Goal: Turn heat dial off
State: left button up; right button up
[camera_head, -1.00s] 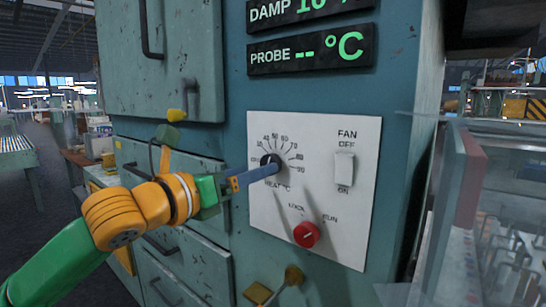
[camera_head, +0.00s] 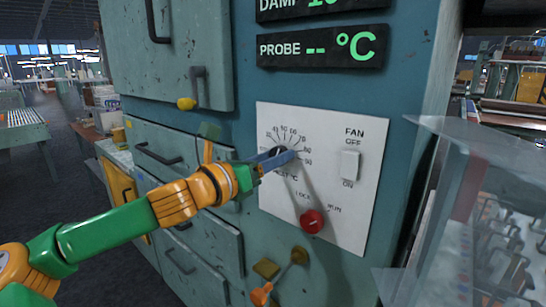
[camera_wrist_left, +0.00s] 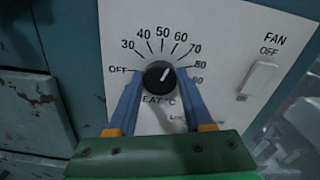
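The heat dial (camera_head: 277,152) is a round black knob on a white control panel (camera_head: 345,215). In the left wrist view, the dial (camera_wrist_left: 158,78) has a white mark tilted to the upper right, away from the OFF label at its left. My left gripper (camera_wrist_left: 159,80) has its blue fingers on either side of the dial, with slim gaps seeming to show beside it. The head view also shows my left gripper (camera_head: 277,159) at the dial, partly covering it. My right gripper is not in view.
A white fan switch (camera_head: 349,165) is right of the dial, and a red lock/run knob (camera_head: 312,221) is below. A probe display (camera_head: 320,48) is above. A brass lever (camera_head: 299,255) is below the panel. A clear guard (camera_head: 450,200) stands at the right.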

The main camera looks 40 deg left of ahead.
pick_arm(q)
grip_shut()
jog(key=n, duration=2.2)
jog(key=shift+f+n+p, duration=0.2)
jog(key=shift+n+p, duration=0.2)
dwell(0.3)
jog(key=o, duration=0.8)
grip_release()
jog(key=shift+a, duration=0.1)
